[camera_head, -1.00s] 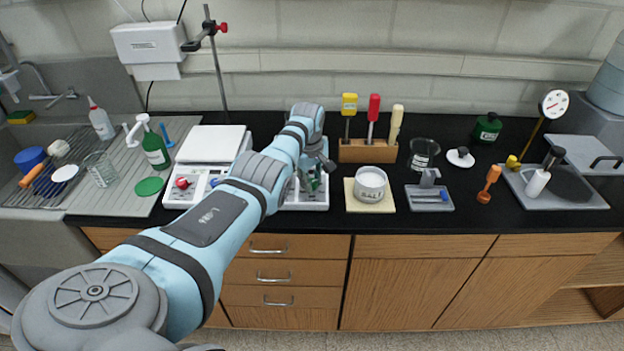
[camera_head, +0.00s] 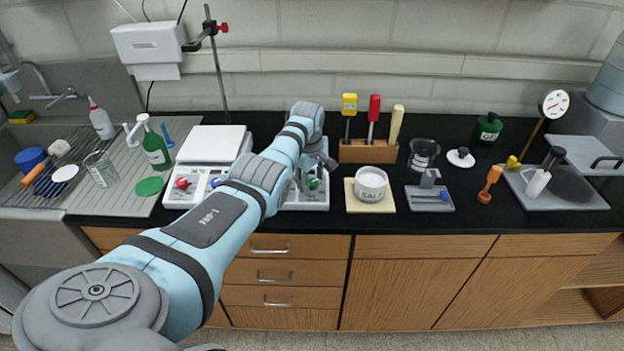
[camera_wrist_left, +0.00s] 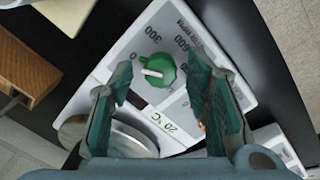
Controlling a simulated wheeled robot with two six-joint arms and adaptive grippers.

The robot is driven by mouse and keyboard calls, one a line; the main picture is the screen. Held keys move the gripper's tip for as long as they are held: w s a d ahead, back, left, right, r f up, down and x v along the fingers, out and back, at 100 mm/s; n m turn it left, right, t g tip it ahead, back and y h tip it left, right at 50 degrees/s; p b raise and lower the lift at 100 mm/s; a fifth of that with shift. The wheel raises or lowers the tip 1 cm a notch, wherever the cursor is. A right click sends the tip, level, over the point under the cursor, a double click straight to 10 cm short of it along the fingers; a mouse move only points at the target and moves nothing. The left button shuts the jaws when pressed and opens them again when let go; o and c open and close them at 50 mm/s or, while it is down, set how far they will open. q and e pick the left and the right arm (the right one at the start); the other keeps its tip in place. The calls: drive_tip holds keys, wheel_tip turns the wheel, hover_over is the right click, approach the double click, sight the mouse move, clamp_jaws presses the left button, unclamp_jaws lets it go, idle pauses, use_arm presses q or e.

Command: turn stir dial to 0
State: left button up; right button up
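The green stir dial (camera_wrist_left: 155,70) with a white pointer mark sits on the white front panel of the stirrer (camera_wrist_left: 118,62). Printed marks 0, 300 and 600 rpm lie around it. The pointer lies roughly across the wrist picture, its left end near the 0 side; its exact setting is hard to tell. My left gripper (camera_wrist_left: 160,82) is open and empty, its fingers apart on either side of the dial's line, apparently short of touching it. In the head view the dial (camera_head: 314,184) shows just below my left gripper (camera_head: 318,168). My right gripper is not in view.
A label reading 20 °C (camera_wrist_left: 165,118) and a round metal plate (camera_wrist_left: 125,138) lie near the dial. A white balance-like unit with a red knob (camera_head: 183,183) stands left. A salt dish (camera_head: 371,186) stands right, and a wooden tool block (camera_head: 368,152) behind it.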

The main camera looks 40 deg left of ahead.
use_arm(q)
wheel_tip(320, 180, up, 12)
drive_tip(key=s, duration=0.2)
drive_tip(key=shift+d, duration=0.45)
drive_tip(key=shift+f, duration=0.1)
